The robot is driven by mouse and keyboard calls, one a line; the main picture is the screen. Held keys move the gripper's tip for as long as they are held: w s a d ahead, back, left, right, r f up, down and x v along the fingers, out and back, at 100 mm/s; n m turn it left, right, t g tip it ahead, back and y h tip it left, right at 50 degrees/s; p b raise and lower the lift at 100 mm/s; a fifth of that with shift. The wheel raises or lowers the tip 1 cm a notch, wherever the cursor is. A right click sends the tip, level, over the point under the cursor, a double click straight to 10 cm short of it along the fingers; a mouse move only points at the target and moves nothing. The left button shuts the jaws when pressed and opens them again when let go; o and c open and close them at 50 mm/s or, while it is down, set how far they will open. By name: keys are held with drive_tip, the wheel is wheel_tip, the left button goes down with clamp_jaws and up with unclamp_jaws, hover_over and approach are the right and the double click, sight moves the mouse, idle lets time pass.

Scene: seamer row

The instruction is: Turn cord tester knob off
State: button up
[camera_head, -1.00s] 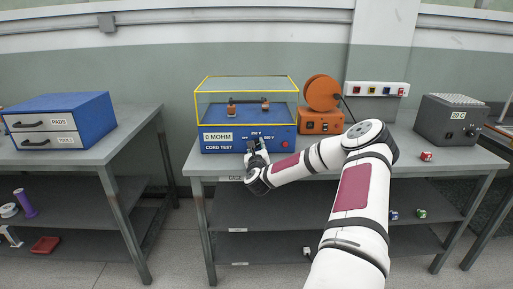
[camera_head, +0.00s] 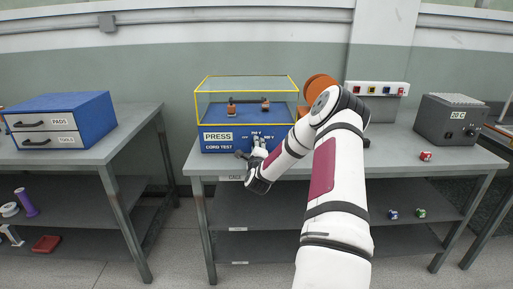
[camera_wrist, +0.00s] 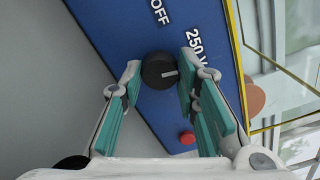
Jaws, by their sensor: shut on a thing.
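The cord tester (camera_head: 221,146) is a blue box under a clear, yellow-edged cover on the middle bench. Its display (camera_head: 218,137) reads PRESS. In the wrist view, its round black knob (camera_wrist: 158,71) sits between the fingertips of my gripper (camera_wrist: 157,78). The gripper is shut on the knob, with teal pads at both sides. The knob's pale mark points right, near the 250 V label (camera_wrist: 199,56); the OFF label (camera_wrist: 160,13) is above the knob. In the head view my gripper (camera_head: 258,145) is at the tester's front and partly hides its labels.
A red button (camera_wrist: 187,138) is on the panel below the knob, close to the right finger. The yellow-edged cover (camera_head: 247,98) rises above the panel. An orange reel (camera_head: 318,87) stands right of the tester, mostly behind my arm. A blue drawer box (camera_head: 100,120) stands on the left bench.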

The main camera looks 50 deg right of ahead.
drive_tip(key=n+b, duration=0.2)
drive_tip(key=n, duration=0.4)
drive_tip(key=shift+w+a+n, duration=0.1)
drive_tip(key=shift+w+n, duration=0.05)
drive_tip(key=shift+n, duration=0.15)
drive_tip(key=n+b, duration=0.3)
drive_tip(key=n, duration=0.1)
drive_tip(key=shift+n+b, duration=1.2)
drive_tip(key=shift+n, duration=0.4)
drive_tip(key=o, duration=1.2)
drive_tip(key=shift+c, duration=0.2)
drive_tip(key=v, duration=1.2)
